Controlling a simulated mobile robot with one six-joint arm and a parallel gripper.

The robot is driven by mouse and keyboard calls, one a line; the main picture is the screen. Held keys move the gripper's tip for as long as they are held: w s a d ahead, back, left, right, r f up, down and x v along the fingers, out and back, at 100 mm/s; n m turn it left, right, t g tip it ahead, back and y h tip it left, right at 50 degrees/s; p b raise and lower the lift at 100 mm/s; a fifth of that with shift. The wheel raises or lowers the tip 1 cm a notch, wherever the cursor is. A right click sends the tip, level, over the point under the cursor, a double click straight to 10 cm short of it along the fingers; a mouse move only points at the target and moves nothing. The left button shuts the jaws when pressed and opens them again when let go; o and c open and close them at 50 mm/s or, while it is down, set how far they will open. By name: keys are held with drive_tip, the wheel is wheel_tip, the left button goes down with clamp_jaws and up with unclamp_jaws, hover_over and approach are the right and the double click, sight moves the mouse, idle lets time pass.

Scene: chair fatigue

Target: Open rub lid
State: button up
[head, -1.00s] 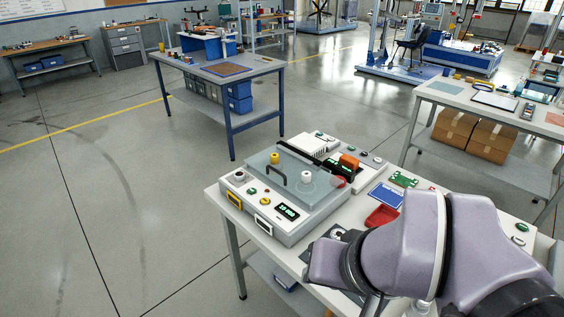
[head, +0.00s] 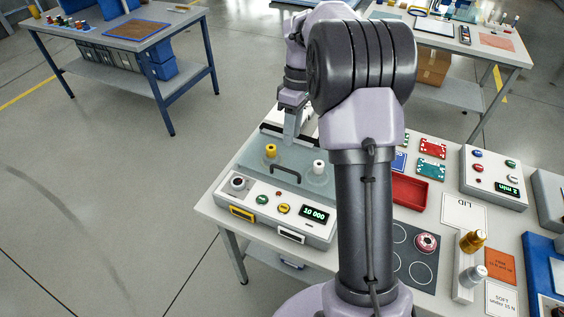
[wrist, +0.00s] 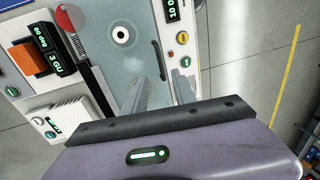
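The rub lid (head: 300,175) is a clear, greyish plate with a dark arched handle (head: 285,176), lying closed on the white rub machine (head: 255,208). A white knob (head: 318,167) and a yellow knob (head: 270,151) show at the lid. In the wrist view, the lid (wrist: 135,65) lies beyond my fingers, with the handle (wrist: 158,60) near their tips. My gripper (wrist: 161,88) is open and empty, its two fingers apart. In the head view, my gripper (head: 291,125) is over the lid's far side, behind the handle; my arm hides part of the lid's right side.
The machine's front has buttons and a "10 000" display (head: 314,212). A red tray (head: 403,191), a dark mat (head: 414,262), a LID card (head: 464,212) and a timer box (head: 494,178) lie to the right. In the wrist view, another display unit (wrist: 52,55) stands beside the lid.

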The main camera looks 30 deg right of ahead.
drive_tip(key=f+b, duration=0.1)
drive_tip(key=f, duration=0.2)
drive_tip(key=a+f+b, duration=0.1)
drive_tip(key=f, duration=0.2)
drive_tip(key=s+f+b, duration=0.1)
drive_tip(key=f, duration=0.3)
drive_tip(key=shift+a+f, duration=0.1)
drive_tip(key=shift+a, duration=0.25)
clamp_jaws()
idle(0.7)
